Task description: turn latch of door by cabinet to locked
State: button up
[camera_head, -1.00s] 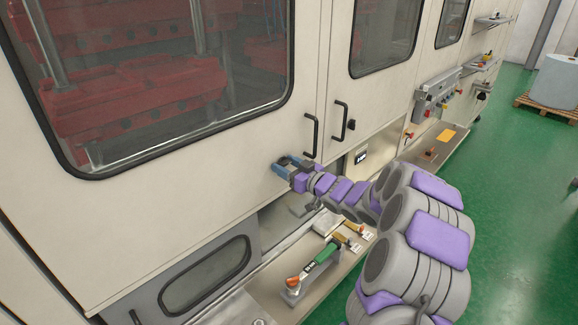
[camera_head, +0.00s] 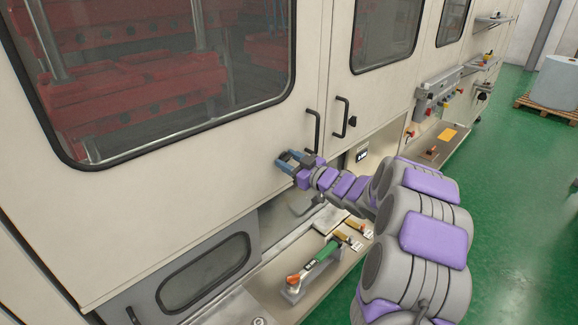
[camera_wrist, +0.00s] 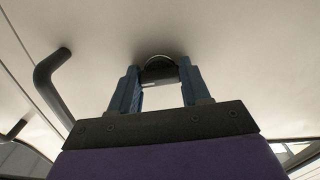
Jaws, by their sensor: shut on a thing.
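The large cream door (camera_head: 200,215) with a rounded window fills the left of the head view. A dark latch (camera_wrist: 160,72) with a rounded top sits on the cream panel in the wrist view. My gripper (camera_head: 288,158) is at the lower right part of this door, left of and below its black handle (camera_head: 313,130). In the wrist view my gripper (camera_wrist: 160,84) has its blue fingers on both sides of the latch, shut on it. The fingers hide the latch in the head view, so its turned position is hard to tell.
A second door has its own black handle (camera_head: 341,118) and a small black latch (camera_head: 352,121). A control box (camera_head: 437,92) is further right.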

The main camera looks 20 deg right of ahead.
jog(key=n+b, duration=0.4)
jog(key=shift+d+f+n, duration=0.1)
jog(key=shift+f+n, duration=0.2)
jog(key=n+b, duration=0.3)
jog(key=b, duration=0.1)
jog(key=shift+n, duration=0.3)
jog(key=n+b, duration=0.3)
jog(key=shift+n, duration=0.3)
jog(key=shift+r+n+b, duration=0.1)
jog(key=shift+n+b, duration=1.65)
jog(key=shift+n, duration=0.05)
jog(key=o, duration=1.1)
jog(key=shift+c, duration=0.2)
jog(key=shift+r, duration=0.1)
